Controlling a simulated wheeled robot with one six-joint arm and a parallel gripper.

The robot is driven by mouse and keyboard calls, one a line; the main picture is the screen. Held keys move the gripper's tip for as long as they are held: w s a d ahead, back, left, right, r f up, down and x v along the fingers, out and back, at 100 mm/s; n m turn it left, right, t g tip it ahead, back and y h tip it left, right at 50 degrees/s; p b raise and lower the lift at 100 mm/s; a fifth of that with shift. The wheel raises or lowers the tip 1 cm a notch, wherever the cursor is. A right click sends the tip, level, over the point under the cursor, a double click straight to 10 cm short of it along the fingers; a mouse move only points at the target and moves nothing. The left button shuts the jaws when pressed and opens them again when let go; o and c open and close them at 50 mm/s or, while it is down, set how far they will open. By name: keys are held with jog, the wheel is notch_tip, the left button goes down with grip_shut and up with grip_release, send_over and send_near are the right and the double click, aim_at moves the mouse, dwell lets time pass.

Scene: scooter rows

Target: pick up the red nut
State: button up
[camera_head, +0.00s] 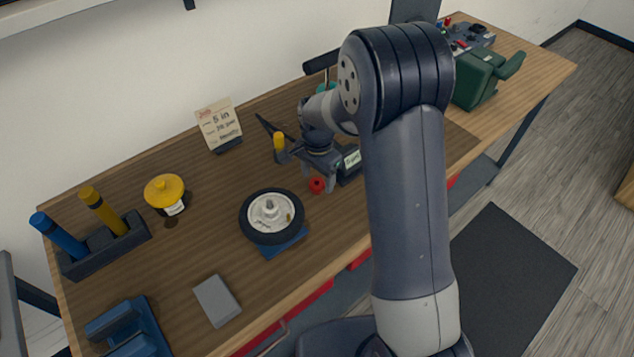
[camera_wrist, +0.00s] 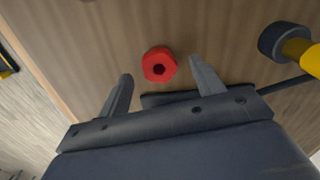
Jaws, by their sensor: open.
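The red nut (camera_head: 317,185) lies on the wooden bench, to the right of a wheel. In the wrist view the red nut (camera_wrist: 159,65) shows its dark hole and sits just beyond the fingertips, near the middle of the gap between them. My gripper (camera_head: 318,180) is open and empty, pointing down close to the nut. In the wrist view its two fingers (camera_wrist: 160,75) are spread wide apart, and neither clearly touches the nut.
A wheel (camera_head: 273,213) on a blue stand is left of the nut. A small box with a display (camera_head: 349,162) stands close to the right. A yellow-handled tool (camera_head: 280,148) is behind. A yellow-lidded jar (camera_head: 166,192) and grey block (camera_head: 216,300) lie further left. My arm hides part of the bench.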

jog(key=shift+f, duration=0.5)
jog(key=c, duration=1.1)
